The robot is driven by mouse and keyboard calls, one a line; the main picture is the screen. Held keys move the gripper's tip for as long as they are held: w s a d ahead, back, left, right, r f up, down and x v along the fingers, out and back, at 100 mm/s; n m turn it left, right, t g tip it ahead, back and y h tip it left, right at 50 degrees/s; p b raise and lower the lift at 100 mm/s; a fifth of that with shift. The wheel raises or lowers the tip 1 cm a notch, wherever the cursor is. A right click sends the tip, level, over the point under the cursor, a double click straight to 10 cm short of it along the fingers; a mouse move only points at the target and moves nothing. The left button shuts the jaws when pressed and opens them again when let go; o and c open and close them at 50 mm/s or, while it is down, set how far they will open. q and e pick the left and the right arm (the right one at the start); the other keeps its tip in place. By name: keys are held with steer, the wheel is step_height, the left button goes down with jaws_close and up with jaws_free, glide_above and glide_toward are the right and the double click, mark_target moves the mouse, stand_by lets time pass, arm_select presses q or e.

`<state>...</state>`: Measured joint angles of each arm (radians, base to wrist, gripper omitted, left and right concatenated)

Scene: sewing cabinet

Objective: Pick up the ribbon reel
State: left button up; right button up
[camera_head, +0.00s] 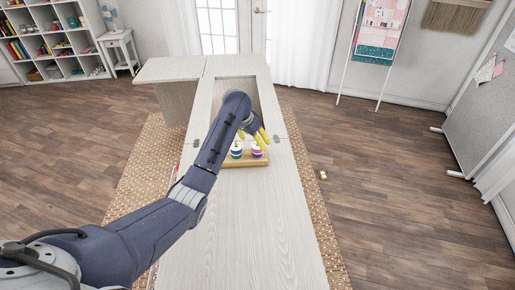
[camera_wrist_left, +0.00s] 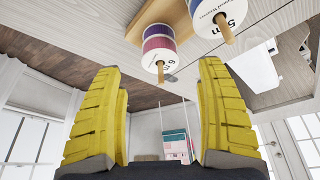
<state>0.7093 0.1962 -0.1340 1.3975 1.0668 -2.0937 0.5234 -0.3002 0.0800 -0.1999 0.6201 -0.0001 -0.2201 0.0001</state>
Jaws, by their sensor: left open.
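Two ribbon reels stand side by side on wooden pegs on a small wooden board (camera_head: 246,164). The purple and maroon reel (camera_head: 257,153) is on the right in the head view; its end marked "6 m" shows in the left wrist view (camera_wrist_left: 159,52). The other reel (camera_head: 236,154) has blue and green bands; its end marked "5 m" shows at the top of the wrist view (camera_wrist_left: 218,14). My left gripper (camera_head: 261,137) is open and empty, just above and beyond the purple reel. In the wrist view, the peg tip lies between its yellow fingers (camera_wrist_left: 158,80).
The reels' board lies on a long pale wooden cabinet top (camera_head: 240,230). A rectangular recess (camera_head: 236,88) opens in the top beyond it. The near part of the top is clear. A shelf unit (camera_head: 55,45) and a side table (camera_head: 118,45) stand far left.

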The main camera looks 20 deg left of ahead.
mark_target(257, 145)
arm_select(q)
steer(key=shift+x, duration=2.7)
steer(key=shift+c, duration=0.4)
steer(key=shift+s, duration=0.1)
steer(key=c, duration=1.1)
